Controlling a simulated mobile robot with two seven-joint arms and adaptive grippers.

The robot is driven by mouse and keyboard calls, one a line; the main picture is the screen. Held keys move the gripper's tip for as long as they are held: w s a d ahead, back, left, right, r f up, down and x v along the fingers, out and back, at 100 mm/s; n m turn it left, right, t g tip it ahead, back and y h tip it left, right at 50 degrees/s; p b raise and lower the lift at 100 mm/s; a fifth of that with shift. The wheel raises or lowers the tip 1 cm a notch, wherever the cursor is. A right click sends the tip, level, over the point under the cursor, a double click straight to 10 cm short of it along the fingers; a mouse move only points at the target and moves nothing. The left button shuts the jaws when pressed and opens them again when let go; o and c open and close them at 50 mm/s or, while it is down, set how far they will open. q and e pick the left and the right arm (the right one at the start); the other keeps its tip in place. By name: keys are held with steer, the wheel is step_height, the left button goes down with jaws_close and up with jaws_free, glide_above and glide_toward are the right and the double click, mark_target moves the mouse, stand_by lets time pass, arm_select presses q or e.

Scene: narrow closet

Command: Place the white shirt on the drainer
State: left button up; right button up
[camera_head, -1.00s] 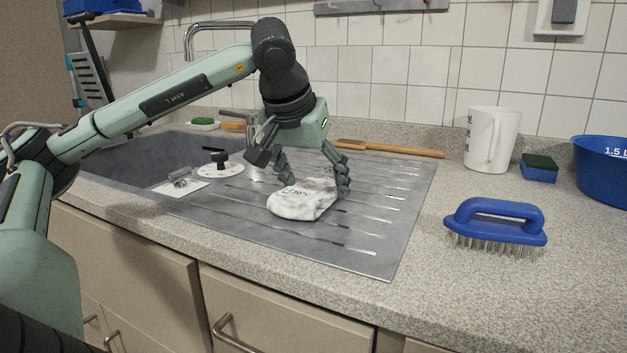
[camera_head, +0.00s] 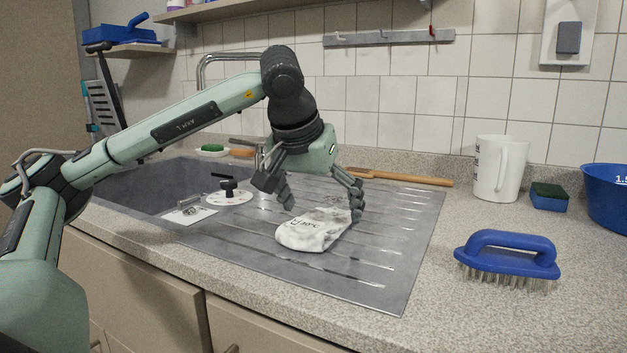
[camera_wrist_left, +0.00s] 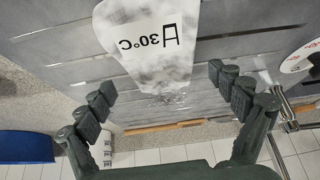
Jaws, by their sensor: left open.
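The white shirt (camera_head: 312,231) is a crumpled white cloth with grey smudges and dark print. It lies on the grey ribbed drainer (camera_head: 378,268) beside the sink. In the left wrist view the shirt (camera_wrist_left: 150,62) shows the print "30°C", and the drainer's ribs (camera_wrist_left: 60,62) run beneath it. My left gripper (camera_head: 322,208) is open, with its fingers spread just above and behind the shirt. In the left wrist view the fingers (camera_wrist_left: 165,90) stand apart on either side of the shirt's far end, with no cloth gripped between them. My right gripper is not in view.
The sink basin (camera_head: 140,183) lies left of the drainer. A wooden-handled brush (camera_head: 405,177) lies along the back.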

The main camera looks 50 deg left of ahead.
arm_select(q)
steer(key=v, duration=1)
steer(key=shift+r+p, duration=0.1)
steer(key=shift+p, duration=0.25)
steer(key=shift+s+d+r, duration=0.15)
steer(key=shift+s+r, duration=0.15)
steer(key=shift+r, duration=0.1)
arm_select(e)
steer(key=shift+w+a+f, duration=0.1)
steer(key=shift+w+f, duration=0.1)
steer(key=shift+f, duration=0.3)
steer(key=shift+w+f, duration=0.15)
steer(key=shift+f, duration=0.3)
